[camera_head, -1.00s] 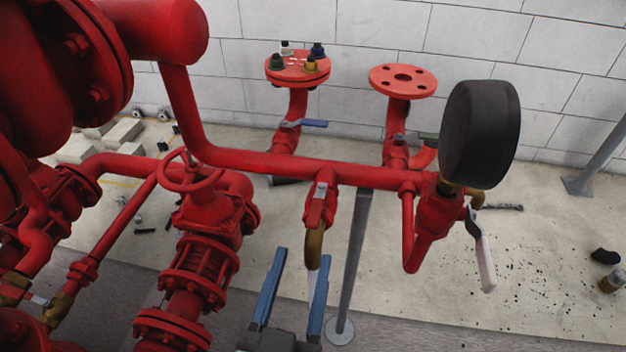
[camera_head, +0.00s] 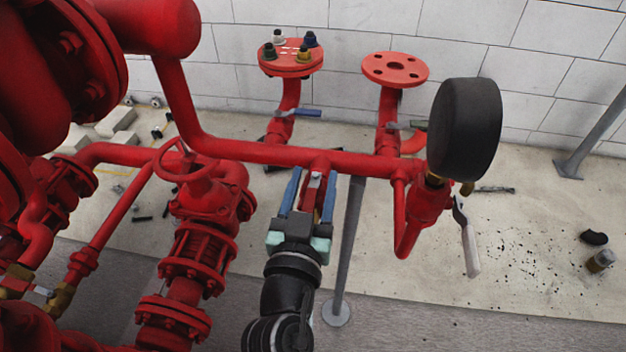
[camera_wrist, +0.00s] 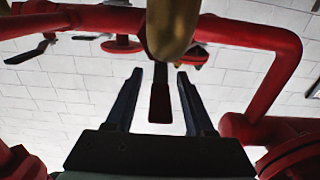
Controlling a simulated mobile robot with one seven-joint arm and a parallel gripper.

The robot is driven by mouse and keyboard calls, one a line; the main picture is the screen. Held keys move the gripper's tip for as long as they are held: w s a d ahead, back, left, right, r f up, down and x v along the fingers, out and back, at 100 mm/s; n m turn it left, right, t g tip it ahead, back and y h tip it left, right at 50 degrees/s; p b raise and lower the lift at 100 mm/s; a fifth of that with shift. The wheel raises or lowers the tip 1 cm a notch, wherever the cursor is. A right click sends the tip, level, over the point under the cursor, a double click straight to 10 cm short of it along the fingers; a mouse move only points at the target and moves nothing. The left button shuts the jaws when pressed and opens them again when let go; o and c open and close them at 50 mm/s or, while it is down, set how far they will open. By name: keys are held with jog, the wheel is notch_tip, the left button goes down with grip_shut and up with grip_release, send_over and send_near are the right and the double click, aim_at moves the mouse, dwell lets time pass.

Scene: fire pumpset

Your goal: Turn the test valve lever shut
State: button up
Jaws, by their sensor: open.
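The test valve (camera_head: 318,168) hangs from the middle of the red horizontal pipe. Its red lever (camera_head: 309,196) points down along the valve, and the lever's dark red grip (camera_wrist: 160,105) shows in the wrist view. My gripper (camera_head: 314,175) is open, with one blue finger on each side of the lever. In the wrist view my gripper (camera_wrist: 159,75) has visible gaps on both sides of the grip, so the fingers are not closed on it. The brass outlet (camera_wrist: 172,28) looms close to the wrist camera; my gripper mostly hides it in the head view.
A black gauge (camera_head: 465,130) and a white-handled lever (camera_head: 470,248) are to the right. A red handwheel valve (camera_head: 180,165) stands close at left. A grey support post (camera_head: 345,250) rises just right of my gripper. Flanged risers with small levers stand behind.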

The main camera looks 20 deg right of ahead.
grip_shut()
dwell(1.4)
